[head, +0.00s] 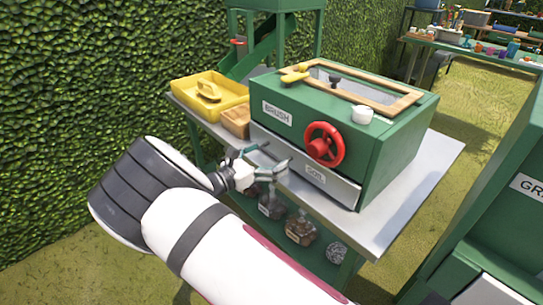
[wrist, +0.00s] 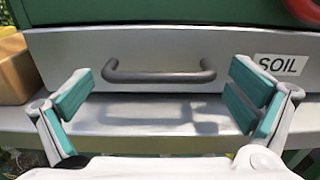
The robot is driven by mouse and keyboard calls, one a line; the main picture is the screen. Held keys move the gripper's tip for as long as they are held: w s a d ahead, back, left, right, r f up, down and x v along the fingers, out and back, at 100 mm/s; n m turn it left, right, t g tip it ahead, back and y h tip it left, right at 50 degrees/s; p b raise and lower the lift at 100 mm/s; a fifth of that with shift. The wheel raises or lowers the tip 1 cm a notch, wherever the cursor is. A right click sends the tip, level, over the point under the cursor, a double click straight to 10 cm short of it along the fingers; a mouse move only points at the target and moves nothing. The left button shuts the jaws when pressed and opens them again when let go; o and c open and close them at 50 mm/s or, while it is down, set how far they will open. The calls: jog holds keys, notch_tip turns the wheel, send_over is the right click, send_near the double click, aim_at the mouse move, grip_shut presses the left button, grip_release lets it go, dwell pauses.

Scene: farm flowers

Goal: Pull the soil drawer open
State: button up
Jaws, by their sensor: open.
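The soil drawer (wrist: 62,52) is a grey metal front with a white SOIL label (wrist: 280,65), low in the green box (head: 385,140) on the table. It looks shut in both views. Its dark bar handle (wrist: 160,76) shows whole in the wrist view. In the head view the drawer front (head: 338,188) shows beside my arm. My gripper (head: 263,166) is in front of the drawer's left part. In the wrist view my gripper (wrist: 160,100) is open and empty, with its teal-padded fingers to either side of the handle, apart from it.
A red handwheel (head: 324,145) sticks out above the drawer. A yellow tray (head: 212,98) and a wooden block (head: 236,121) stand left of the box. Jars (head: 301,229) sit on the shelf below. The grey tabletop (head: 425,172) is clear right of the box.

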jog(key=shift+w+d, duration=0.4)
jog(key=shift+d, duration=0.05)
jog(key=c, duration=1.4)
jog(key=v, duration=2.4)
jog(key=shift+s, duration=0.2)
jog(key=o, duration=1.4)
jog(key=shift+a, duration=0.1)
jog(key=v, duration=1.2)
